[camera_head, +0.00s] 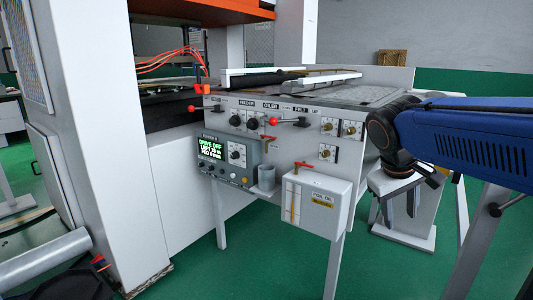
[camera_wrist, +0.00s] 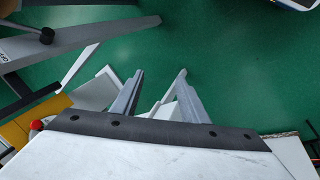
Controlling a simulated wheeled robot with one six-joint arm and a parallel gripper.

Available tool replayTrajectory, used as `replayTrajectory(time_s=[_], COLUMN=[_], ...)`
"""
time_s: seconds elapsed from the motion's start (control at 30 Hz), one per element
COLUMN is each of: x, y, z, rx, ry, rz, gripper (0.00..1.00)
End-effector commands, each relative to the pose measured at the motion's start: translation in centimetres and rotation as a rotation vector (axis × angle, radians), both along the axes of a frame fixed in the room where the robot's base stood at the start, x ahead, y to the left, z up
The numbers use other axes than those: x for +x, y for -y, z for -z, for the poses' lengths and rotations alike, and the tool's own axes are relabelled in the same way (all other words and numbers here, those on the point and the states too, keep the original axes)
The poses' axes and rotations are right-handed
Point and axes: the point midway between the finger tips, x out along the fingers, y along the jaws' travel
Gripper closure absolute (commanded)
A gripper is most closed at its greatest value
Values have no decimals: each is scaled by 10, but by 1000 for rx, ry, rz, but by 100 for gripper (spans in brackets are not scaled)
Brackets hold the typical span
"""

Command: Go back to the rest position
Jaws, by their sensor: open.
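My gripper (camera_head: 401,205) hangs pointing down at the right of the head view, under the blue arm, beside the right end of the grey machine. Its two dark fingers are apart with nothing between them. In the wrist view the fingers of my gripper (camera_wrist: 160,85) show as two grey prongs, spread, with a white part and green floor behind. No held object shows in either view.
The grey machine panel (camera_head: 290,108) carries knobs and red-tipped levers. A control box with a green display (camera_head: 213,148) and a white box (camera_head: 325,200) hang on its front. A white stand (camera_head: 402,236) is below my gripper. Green floor (camera_head: 270,260) is clear in front.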

Motion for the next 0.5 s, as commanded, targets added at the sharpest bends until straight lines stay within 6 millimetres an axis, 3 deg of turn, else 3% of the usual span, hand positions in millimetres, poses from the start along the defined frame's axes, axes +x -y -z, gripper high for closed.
replayTrajectory(time_s=[0.03,0.2,0.5], x=[-17,-63,-131], y=[1,-3,-19], z=[9,40,98], rx=[31,140,315], ry=[12,55,148], rz=[7,29,82], gripper=[60,60,60])
